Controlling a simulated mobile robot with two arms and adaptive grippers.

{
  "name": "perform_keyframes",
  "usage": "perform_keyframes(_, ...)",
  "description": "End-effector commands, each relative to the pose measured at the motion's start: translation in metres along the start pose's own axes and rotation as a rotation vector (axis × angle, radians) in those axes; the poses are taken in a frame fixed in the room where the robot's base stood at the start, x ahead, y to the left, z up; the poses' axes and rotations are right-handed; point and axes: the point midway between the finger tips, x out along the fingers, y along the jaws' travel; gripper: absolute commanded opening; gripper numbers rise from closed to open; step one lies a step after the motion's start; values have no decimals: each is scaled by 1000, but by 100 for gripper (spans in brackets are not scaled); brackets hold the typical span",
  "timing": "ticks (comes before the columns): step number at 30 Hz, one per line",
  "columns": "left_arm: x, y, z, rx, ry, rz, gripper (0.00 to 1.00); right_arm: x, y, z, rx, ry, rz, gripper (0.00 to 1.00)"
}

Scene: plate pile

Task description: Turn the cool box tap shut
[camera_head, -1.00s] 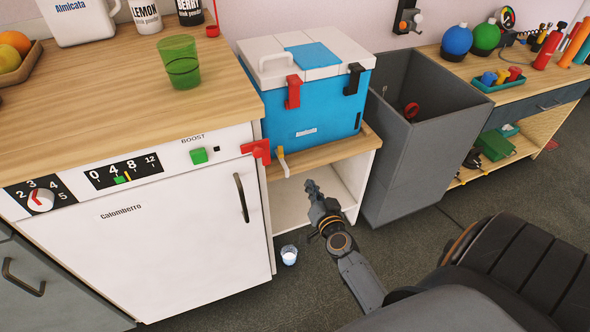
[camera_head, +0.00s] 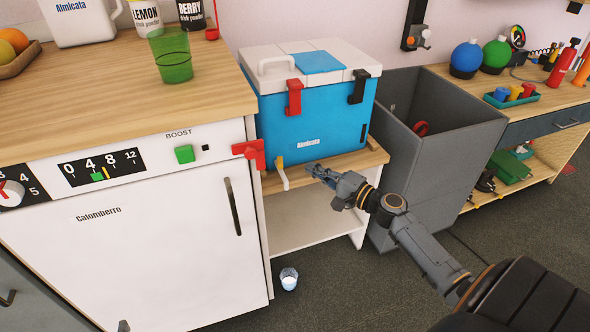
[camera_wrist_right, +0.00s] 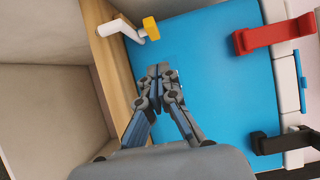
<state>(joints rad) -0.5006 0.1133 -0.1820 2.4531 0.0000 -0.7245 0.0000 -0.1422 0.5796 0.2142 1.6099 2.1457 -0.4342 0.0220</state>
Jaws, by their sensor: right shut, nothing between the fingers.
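The cool box (camera_head: 315,112) is blue with a white lid and stands on a low wooden shelf. Its tap (camera_head: 283,177), a white part with a yellow piece at the top, is low on the front at the left. The tap also shows at the top of the right wrist view (camera_wrist_right: 122,29), with its yellow piece (camera_wrist_right: 151,28). My right gripper (camera_head: 312,168) is shut and empty, just right of the tap and apart from it. In the wrist view its fingertips (camera_wrist_right: 161,72) are before the blue front. A small dark tip at the bottom left may be my left gripper (camera_head: 123,326).
A cup (camera_head: 289,278) with pale contents stands on the floor below the tap. A red piece (camera_head: 249,152) sticks out from the white appliance (camera_head: 150,235) close left of the tap. A grey bin (camera_head: 450,165) stands right of the shelf (camera_head: 345,165).

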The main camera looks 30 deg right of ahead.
Motion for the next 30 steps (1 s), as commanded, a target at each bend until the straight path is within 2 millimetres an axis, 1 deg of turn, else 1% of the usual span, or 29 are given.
perform_keyframes(1,1,1,-3,0,22,1,83,12,0,0,-1,-1,-3,0)
perform_keyframes(3,2,1,-8,0,45,3,83,24,0,1,-2,0,-1,0)
perform_keyframes(6,1,1,-6,0,28,2,83,34,0,14,0,-1,0,0)
perform_keyframes(9,1,1,-4,0,21,1,83,41,0,22,-1,0,-1,0)
perform_keyframes(15,1,0,-3,0,15,1,83,47,0,28,-1,1,0,0)
perform_keyframes(26,0,0,-3,0,13,0,83,48,0,29,0,2,0,0)
perform_keyframes(28,0,0,-1,0,1,0,83,50,0,31,0,4,0,0)
perform_keyframes(30,-2,-1,8,-1,-46,-2,83,53,-1,35,1,6,-1,0)
